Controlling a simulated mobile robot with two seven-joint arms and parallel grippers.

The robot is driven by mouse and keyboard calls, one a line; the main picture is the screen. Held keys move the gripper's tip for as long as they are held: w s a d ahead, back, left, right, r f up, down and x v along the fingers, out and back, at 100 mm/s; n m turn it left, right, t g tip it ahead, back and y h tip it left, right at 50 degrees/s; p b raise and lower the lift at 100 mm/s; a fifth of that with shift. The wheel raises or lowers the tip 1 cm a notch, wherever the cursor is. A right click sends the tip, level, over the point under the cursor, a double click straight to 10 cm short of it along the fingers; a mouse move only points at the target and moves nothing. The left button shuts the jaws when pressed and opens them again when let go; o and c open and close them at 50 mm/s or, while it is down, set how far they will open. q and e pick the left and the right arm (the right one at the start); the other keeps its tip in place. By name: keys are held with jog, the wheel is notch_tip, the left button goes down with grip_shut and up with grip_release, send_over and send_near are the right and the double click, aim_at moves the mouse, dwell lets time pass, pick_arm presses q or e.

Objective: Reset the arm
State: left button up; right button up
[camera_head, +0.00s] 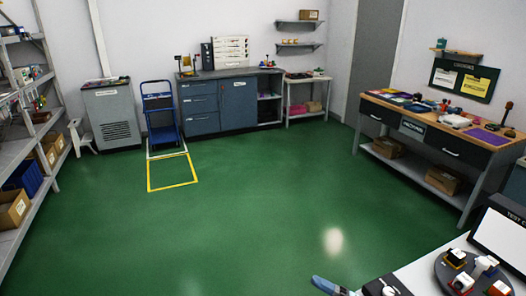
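A white bench (416,274) at lower right holds a round dark tray (446,274) with small parts. A wooden-topped workbench (366,104) stands at right, blue cabinets (238,104) and a blue cart (162,118) at the back, shelving (36,182) at left. The green floor (235,215) is clear.

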jog(key=s+d+f+m+h+p, duration=0.2)
jog(key=s+d+f+m+h, duration=0.2)
jog(key=s+f+m+h, duration=0.3)
jog(key=s+d+f+m+h+p, duration=0.2)
jog(key=s+d+f+m+h, duration=0.3)
jog(key=m, duration=0.8)
jog(key=s+f+h, duration=0.3)
jog(key=f, duration=0.1)
jog(key=shift+s, duration=0.35)
